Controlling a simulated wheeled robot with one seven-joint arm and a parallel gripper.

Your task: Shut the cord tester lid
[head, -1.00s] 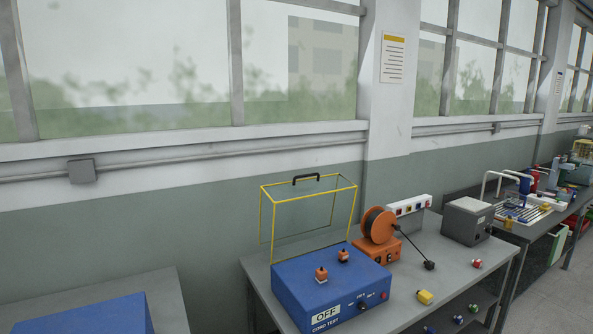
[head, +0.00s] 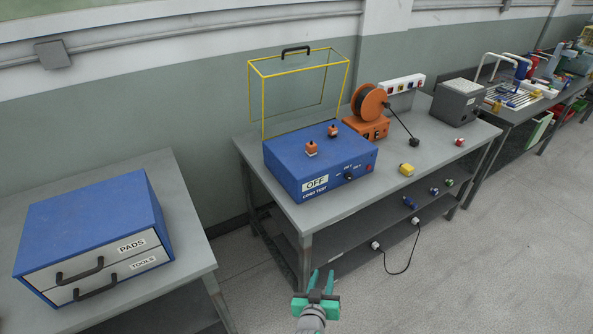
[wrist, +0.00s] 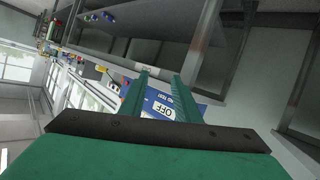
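The cord tester is a blue box (head: 326,175) with an OFF label, a dark knob and a red button on its front, standing on the grey bench. Its lid (head: 262,100), a clear cover with yellow edges and a black handle (head: 297,49) on top, stands raised at the back of the box. Two orange sockets (head: 311,149) show on the uncovered top. My gripper (head: 321,280) is in front of the bench, low and well apart from the tester, with its green fingers spread and nothing between them. In the wrist view the tester (wrist: 160,108) shows between the fingers.
A yellow plug (head: 407,169) lies near the front edge. A blue drawer unit (head: 95,225) stands on the left bench. The floor at right is clear.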

